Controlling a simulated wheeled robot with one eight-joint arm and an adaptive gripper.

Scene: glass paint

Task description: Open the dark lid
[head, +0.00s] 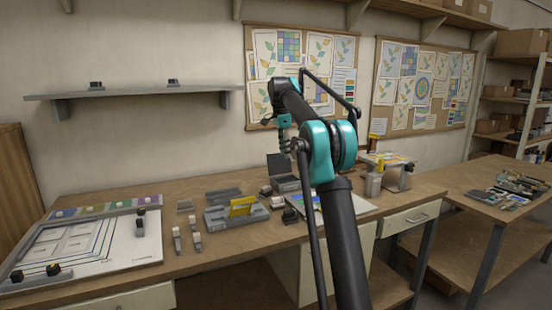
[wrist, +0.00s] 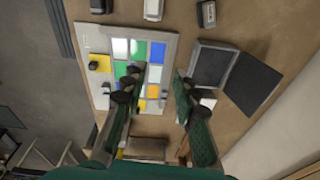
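The dark lid (head: 278,164) stands raised at the back of a small grey box (head: 286,184) on the workbench. In the wrist view the lid (wrist: 252,83) slants out from the hinge side of the box (wrist: 211,65), whose dark interior shows. My gripper (head: 285,140) hangs above the bench, near and over the box in the head view. In the wrist view my gripper (wrist: 157,86) has its two fingers apart with nothing between them. The fingers are beside the box and apart from the lid, over the edge of a panel of coloured squares (wrist: 128,48).
A grey tray with a yellow piece (head: 241,207) and several small blocks stand left of the box. A metal container (head: 373,184) and a small stand (head: 398,178) are to the right. A white drawing board (head: 130,240) lies at the bench's left end.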

